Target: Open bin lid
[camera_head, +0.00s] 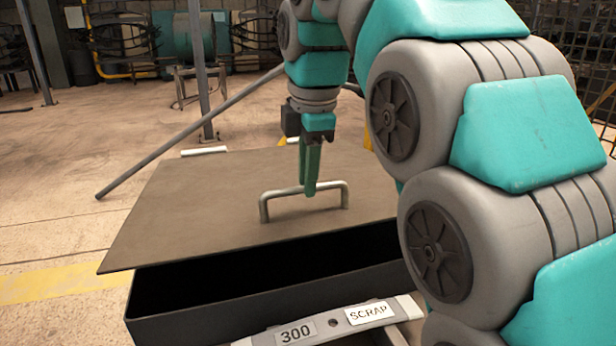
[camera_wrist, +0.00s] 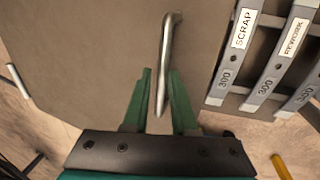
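The bin lid (camera_head: 190,220) is a flat brown-grey plate. Its front edge stands apart from the dark bin's front wall (camera_head: 220,316), and the black inside shows in the gap. I cannot tell how the lid rests at the back. A metal bar handle (camera_head: 275,193) stands on the lid. My gripper (camera_head: 309,190) points down at the handle with its green fingertips at the bar. In the wrist view, the handle (camera_wrist: 168,45) runs between the two fingers of my gripper (camera_wrist: 162,75), close to the right finger, with a gap on the left. The fingers look open around it.
A grey rail with labels "300" and "SCRAP" (camera_head: 330,325) runs along the bin's front. The wrist view also shows a "REWORK" rail (camera_wrist: 282,55). A slanted pole (camera_head: 160,150) and an upright post (camera_head: 200,80) stand behind the lid. Open floor (camera_head: 60,200) lies left.

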